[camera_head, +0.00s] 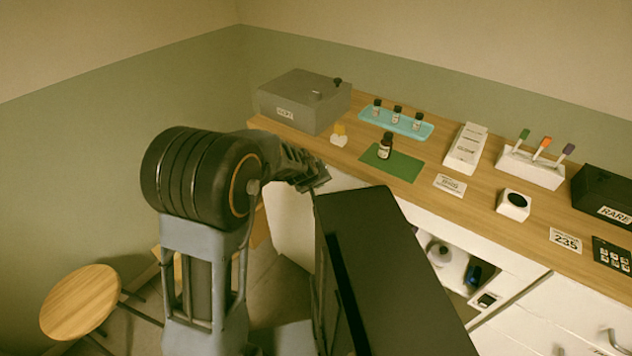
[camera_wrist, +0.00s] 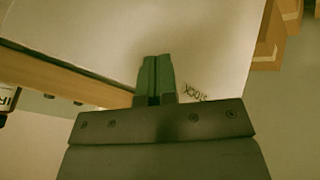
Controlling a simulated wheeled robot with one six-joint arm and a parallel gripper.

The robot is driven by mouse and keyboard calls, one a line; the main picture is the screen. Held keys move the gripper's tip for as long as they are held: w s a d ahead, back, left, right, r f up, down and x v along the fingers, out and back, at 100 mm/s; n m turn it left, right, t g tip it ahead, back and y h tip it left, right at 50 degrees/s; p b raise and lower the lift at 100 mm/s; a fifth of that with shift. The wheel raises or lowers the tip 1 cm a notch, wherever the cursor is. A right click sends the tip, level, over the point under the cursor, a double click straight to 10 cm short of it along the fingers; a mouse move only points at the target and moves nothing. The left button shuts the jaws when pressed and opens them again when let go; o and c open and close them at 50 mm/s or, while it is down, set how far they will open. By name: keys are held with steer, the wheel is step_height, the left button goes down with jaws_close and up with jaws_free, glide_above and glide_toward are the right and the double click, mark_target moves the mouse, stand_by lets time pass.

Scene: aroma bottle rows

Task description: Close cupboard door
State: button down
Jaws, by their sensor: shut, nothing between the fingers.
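The white cupboard door (camera_head: 288,222) stands open under the left part of the counter in the head view, partly hidden behind my arm. In the wrist view the pale door (camera_wrist: 110,30) fills much of the picture, with dark lettering near its edge. My gripper (camera_head: 322,180) is beside the upper part of the door. In the wrist view my gripper (camera_wrist: 155,68) has its fingers together and empty, in front of the door's face. I cannot tell whether they touch it. The open cupboard (camera_head: 458,262) shows a white round item and a dark blue item inside.
The wooden counter (camera_head: 478,215) holds a grey box (camera_head: 303,100), a teal tray (camera_head: 398,122) with bottles, a bottle (camera_head: 385,146) on a green mat, and a white holder (camera_head: 530,167). A round stool (camera_head: 80,300) stands on the floor at the left.

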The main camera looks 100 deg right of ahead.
steer(key=w+a+r+p, duration=0.2)
steer(key=w+a+r, duration=0.1)
steer(key=a+r, duration=0.5)
steer(key=shift+w+a+p, duration=0.3)
steer(key=shift+w, duration=0.1)
steer(key=w+a+n+t+y, duration=0.1)
steer(key=w+a+t, duration=0.15)
steer(key=w, duration=0.85)
steer(key=w+a+n+t+y, duration=0.1)
steer(key=w+a, duration=0.2)
steer(key=w, duration=0.7)
steer(key=w+a+n+t+y, duration=0.1)
steer(key=w+a+n, duration=0.15)
steer(key=w, duration=0.85)
steer(key=w+a+r+n+t+y, duration=0.1)
steer(key=w+a+n, duration=0.3)
steer(key=a, duration=0.5)
steer(key=w+a+r+n+t+y, duration=0.1)
steer(key=w+a+n, duration=0.3)
steer(key=a, duration=0.5)
steer(key=w+a+r+n+t+y, duration=0.1)
steer(key=w+a+n, duration=0.3)
steer(key=a, duration=0.5)
steer(key=shift+w+a+r, duration=0.4)
steer(key=shift+w+r, duration=0.5)
steer(key=shift+w, duration=0.35)
